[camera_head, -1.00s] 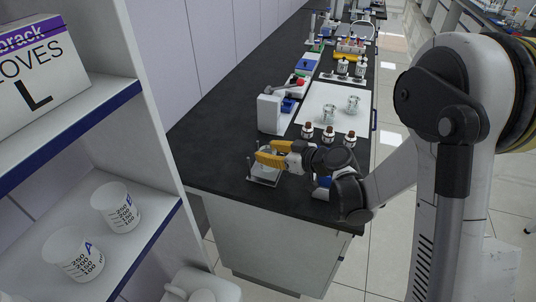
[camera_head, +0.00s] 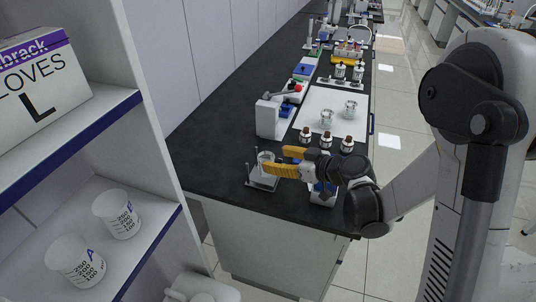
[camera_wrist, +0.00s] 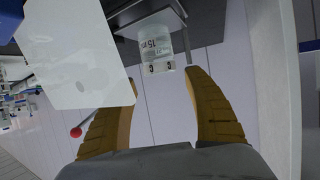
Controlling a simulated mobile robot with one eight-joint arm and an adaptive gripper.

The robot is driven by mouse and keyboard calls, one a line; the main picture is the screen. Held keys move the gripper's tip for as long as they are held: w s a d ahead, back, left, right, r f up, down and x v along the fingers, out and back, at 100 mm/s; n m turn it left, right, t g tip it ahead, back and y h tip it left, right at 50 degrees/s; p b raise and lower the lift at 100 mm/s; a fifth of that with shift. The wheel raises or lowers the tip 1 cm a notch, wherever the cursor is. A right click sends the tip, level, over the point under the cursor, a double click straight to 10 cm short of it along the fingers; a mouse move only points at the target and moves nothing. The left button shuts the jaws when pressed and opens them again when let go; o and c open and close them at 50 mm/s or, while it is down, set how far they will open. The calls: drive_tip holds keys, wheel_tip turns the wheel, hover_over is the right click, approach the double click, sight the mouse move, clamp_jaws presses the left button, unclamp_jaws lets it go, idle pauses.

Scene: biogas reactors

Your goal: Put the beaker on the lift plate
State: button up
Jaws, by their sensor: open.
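A small clear beaker (camera_head: 265,158) stands on the metal lift plate (camera_head: 256,184) at the near left end of the dark bench. In the wrist view the beaker (camera_wrist: 157,45) shows its dark markings against the grey plate (camera_wrist: 120,14). My gripper (camera_head: 276,160) is open, with yellow fingers just to the right of the beaker. In the wrist view the gripper (camera_wrist: 163,78) has a finger on either side, its tips short of the beaker. The near finger partly hides the plate and beaker in the head view.
Two marked beakers (camera_head: 117,214) (camera_head: 75,262) stand on the white shelf at left, below a glove box (camera_head: 42,85). A white device (camera_head: 267,118) stands behind the lift. Several brown bottles (camera_head: 325,142) stand close behind my gripper. Bare bench lies left of the lift.

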drive_tip(key=s+d+r+m+h, duration=0.3)
drive_tip(key=s+d, duration=0.2)
drive_tip(key=s, duration=0.3)
drive_tip(key=s+d+r+m+g+h+p, duration=0.1)
drive_tip(key=s+d+r+m+h, duration=0.2)
drive_tip(key=s, duration=0.5)
drive_tip(key=s+d+r+m+g+h, duration=0.1)
drive_tip(key=s+d+r+m+h, duration=0.2)
drive_tip(key=s+d, duration=0.3)
drive_tip(key=shift+s+d+r+h, duration=0.45)
drive_tip(key=shift+s+r, duration=0.25)
drive_tip(key=shift+s, duration=0.4)
idle(0.6)
